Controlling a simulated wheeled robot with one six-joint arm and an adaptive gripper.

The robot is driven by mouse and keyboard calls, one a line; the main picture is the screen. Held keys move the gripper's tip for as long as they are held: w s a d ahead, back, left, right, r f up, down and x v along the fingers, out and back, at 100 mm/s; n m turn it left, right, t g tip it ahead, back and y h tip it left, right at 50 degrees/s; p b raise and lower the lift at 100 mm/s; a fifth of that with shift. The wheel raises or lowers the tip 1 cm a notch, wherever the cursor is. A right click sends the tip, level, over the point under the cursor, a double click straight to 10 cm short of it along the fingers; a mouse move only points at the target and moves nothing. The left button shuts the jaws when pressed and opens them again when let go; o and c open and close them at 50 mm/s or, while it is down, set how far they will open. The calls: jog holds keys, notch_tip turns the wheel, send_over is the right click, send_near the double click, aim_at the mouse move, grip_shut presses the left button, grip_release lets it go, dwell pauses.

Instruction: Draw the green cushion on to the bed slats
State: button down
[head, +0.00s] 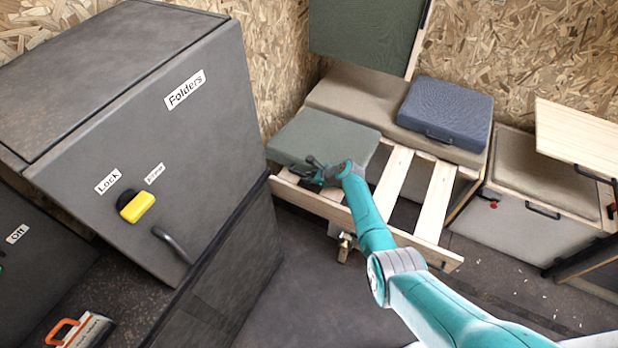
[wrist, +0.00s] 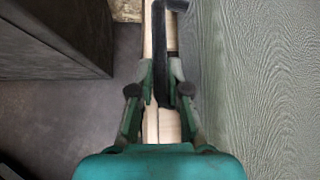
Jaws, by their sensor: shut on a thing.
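The green cushion (head: 325,137) lies flat at the left end of the bed, over the left part of the slats, against the beige cushion behind it. It fills the right side of the wrist view (wrist: 260,80). My gripper (head: 316,172) is at its front edge. In the wrist view my gripper (wrist: 161,68) is shut on the cushion's dark handle (wrist: 161,50), which runs between the fingers. The pale bed slats (head: 437,200) lie bare to the right of the cushion. The cushion hides whatever is under it.
A blue cushion (head: 445,108) rests on the beige cushion (head: 352,92) behind the slats. A dark green panel (head: 365,35) stands upright at the back. A grey cabinet (head: 150,140) stands close on the left. A beige-topped box (head: 540,185) is on the right. Open floor lies in front.

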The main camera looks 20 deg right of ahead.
jog(key=shift+s+a, duration=0.2)
jog(key=c, duration=1.1)
grip_release()
jog(key=shift+o, duration=0.2)
jog(key=v, duration=1.2)
